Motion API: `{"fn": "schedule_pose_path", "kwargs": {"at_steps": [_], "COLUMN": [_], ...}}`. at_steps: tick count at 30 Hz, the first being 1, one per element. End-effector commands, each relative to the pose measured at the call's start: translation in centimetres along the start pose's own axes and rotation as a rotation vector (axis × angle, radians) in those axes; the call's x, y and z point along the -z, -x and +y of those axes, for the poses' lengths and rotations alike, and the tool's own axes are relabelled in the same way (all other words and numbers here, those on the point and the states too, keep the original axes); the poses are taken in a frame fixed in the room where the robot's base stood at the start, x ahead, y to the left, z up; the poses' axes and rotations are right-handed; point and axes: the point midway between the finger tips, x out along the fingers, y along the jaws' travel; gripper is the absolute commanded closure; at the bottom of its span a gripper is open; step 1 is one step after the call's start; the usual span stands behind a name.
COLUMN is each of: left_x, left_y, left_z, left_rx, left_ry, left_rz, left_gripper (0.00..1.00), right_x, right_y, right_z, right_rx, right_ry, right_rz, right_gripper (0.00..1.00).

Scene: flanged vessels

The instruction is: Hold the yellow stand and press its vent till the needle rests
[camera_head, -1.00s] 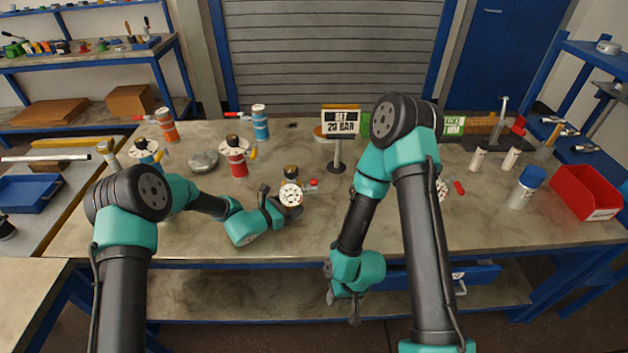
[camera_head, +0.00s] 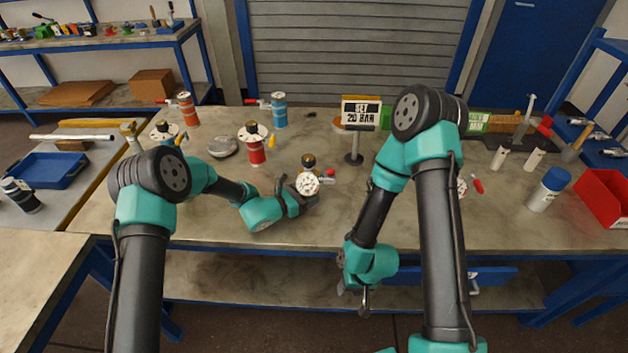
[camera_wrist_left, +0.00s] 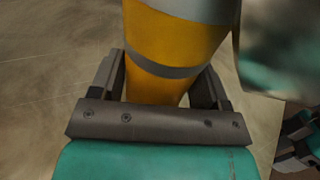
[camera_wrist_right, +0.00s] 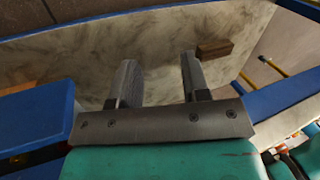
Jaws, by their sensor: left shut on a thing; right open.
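The yellow stand shows as a yellow cylinder (camera_wrist_left: 172,45) with a grey band in the left wrist view. My left gripper (camera_wrist_left: 165,80) is shut around it, one finger on each side. In the head view the stand's white gauge (camera_head: 307,184) faces up beside my left gripper (camera_head: 291,195), with a dark cap (camera_head: 308,161) behind it and a red part (camera_head: 328,176) to the right. The needle is too small to read, and I cannot pick out the vent. My right gripper (camera_head: 354,297) is open and empty, low at the table's front edge, apart from the stand.
A "SET 20 BAR" sign (camera_head: 361,112) stands behind and right of the stand. A red vessel (camera_head: 255,152), blue vessel (camera_head: 279,110) and orange vessel (camera_head: 187,109) stand to the left. A blue-capped jar (camera_head: 549,188) and red bin (camera_head: 603,200) are at right. The bench front centre is clear.

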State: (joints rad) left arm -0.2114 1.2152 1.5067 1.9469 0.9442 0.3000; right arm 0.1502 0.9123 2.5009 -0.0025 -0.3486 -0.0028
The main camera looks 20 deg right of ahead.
Motion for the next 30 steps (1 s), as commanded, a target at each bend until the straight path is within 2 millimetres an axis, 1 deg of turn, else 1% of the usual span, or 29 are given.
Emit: {"fn": "schedule_pose_path", "kwargs": {"at_steps": [16,27,29,30], "left_x": [0.00,0.00,0.00,0.00], "left_y": [0.01,0.01,0.01,0.01], "left_z": [0.01,0.01,0.00,0.00], "left_rx": [0.000,0.000,0.000,0.000], "left_ry": [0.000,0.000,0.000,0.000], "left_rz": [0.000,0.000,0.000,0.000], "left_gripper": [0.49,0.49,0.49,0.49], "right_x": [0.00,0.00,0.00,0.00], "right_y": [0.00,0.00,0.00,0.00], "right_z": [0.00,0.00,0.00,0.00], "right_rx": [0.000,0.000,0.000,0.000], "right_ry": [0.000,0.000,0.000,0.000], "right_rz": [0.000,0.000,0.000,0.000], "right_gripper": [0.58,0.94,1.00,1.00]}}
